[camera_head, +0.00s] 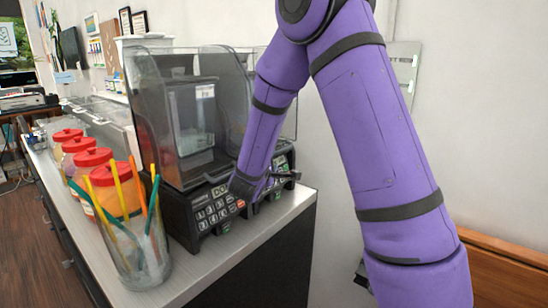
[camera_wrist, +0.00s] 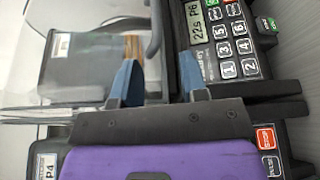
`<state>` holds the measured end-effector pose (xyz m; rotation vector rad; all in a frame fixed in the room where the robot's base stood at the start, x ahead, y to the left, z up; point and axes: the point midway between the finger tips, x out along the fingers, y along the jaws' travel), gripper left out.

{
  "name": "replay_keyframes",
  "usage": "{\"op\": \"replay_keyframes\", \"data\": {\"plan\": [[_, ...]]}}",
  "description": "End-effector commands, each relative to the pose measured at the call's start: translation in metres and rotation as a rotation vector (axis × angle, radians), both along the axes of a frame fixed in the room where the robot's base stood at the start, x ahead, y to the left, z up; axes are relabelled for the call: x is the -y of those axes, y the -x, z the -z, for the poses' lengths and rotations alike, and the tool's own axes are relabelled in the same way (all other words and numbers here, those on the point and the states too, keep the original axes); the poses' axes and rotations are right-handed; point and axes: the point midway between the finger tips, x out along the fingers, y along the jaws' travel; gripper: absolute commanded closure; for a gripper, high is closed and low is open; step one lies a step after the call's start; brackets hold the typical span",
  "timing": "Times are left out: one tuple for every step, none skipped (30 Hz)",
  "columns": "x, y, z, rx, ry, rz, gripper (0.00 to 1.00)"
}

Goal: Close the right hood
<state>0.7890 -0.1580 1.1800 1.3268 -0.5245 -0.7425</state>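The right hood (camera_head: 289,115) is a clear, smoky cover at the right side of the machine in the head view, mostly hidden behind my purple arm. I cannot tell how far it is tilted. My gripper (camera_wrist: 158,68) shows in the wrist view with its two blue fingers apart, close in front of the machine. A grey curved edge, perhaps part of a hood, lies between and beyond the fingers, and I cannot tell whether they touch it. In the head view my gripper is low at the black keypad front (camera_head: 215,208), its fingertips not clear.
The left hood (camera_head: 152,125) is a smoky box on the left unit. A glass of coloured straws (camera_head: 138,255) and several red-lidded jars (camera_head: 92,158) stand on the counter at left. Bare counter (camera_head: 235,252) lies in front of the machine. A wall (camera_head: 480,100) is behind.

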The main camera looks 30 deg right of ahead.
Motion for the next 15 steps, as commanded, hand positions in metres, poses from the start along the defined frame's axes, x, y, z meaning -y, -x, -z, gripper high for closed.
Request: {"op": "replay_keyframes", "data": {"plan": [[-0.0052,0.0041,-0.0006,0.001,0.000,-0.002,0.60],[-0.0074,0.0059,-0.0010,0.001,0.000,-0.002,0.60],[-0.0098,0.0082,-0.0013,0.001,0.001,-0.001,0.60],[-0.0111,0.0097,-0.0014,0.001,0.000,0.000,0.60],[-0.0120,0.0110,-0.0016,0.001,0.000,0.000,0.60],[-0.0129,0.0123,-0.0016,0.001,0.000,0.001,0.60],[-0.0134,0.0130,-0.0017,0.002,0.000,0.002,0.60],[-0.0137,0.0134,-0.0018,0.002,0.000,0.002,0.60],[-0.0138,0.0137,-0.0019,0.002,0.000,0.002,0.60],[-0.0139,0.0138,-0.0019,0.002,0.001,0.003,0.60],[-0.0137,0.0138,-0.0019,0.002,0.001,0.003,0.60],[-0.0137,0.0137,-0.0019,0.002,0.001,0.003,0.60],[-0.0136,0.0136,-0.0019,0.002,0.001,0.003,0.60],[-0.0135,0.0137,-0.0019,0.002,0.001,0.003,0.60],[-0.0134,0.0136,-0.0019,0.002,0.001,0.003,0.60]]}}
